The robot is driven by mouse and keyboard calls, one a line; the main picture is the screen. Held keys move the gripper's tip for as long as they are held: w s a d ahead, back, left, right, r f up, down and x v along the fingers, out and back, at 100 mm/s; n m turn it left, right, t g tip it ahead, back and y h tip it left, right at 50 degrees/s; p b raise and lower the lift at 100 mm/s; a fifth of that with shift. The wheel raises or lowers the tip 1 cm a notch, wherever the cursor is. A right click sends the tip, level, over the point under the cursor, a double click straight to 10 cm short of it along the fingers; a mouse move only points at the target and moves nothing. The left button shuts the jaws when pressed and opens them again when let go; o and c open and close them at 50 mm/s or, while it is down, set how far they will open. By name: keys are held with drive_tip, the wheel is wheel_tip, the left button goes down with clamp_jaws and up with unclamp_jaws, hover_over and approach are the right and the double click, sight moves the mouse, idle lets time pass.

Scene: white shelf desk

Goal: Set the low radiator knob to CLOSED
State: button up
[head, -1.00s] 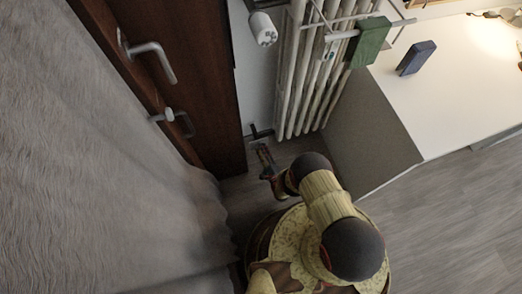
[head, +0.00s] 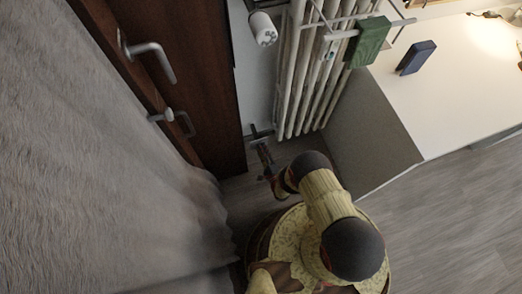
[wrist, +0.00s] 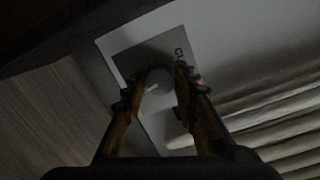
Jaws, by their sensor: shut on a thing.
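The low radiator knob (wrist: 160,80) is a pale round knob with a small light pointer in the wrist view. It sits on a dark grey plate (wrist: 135,58) with a light border. Dark letters starting "C" show at the plate's upper right, partly covered by a finger. The pointer points to the lower left, away from the letters. My gripper (wrist: 158,84) has one finger on each side of the knob and is shut on it. In the head view my gripper (head: 259,136) is low by the wall; the knob is too small to make out there.
The white radiator (head: 308,75) stands just right of my gripper, its pipes also in the wrist view (wrist: 270,120). A brown door (head: 190,80) and grey curtain (head: 100,170) are on the left. A grey desk side panel (head: 370,130) is on the right.

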drive_tip(key=n+h, duration=0.1)
drive_tip(key=n, duration=0.9)
drive_tip(key=n+h, duration=0.1)
drive_tip(key=n, duration=0.9)
drive_tip(key=n+t+h, duration=0.1)
drive_tip(key=n, duration=1)
drive_tip(key=shift+s+f, duration=0.1)
drive_tip(key=shift+f, duration=0.2)
idle(0.4)
drive_tip(key=o, duration=1.1)
drive_tip(key=shift+o, duration=0.3)
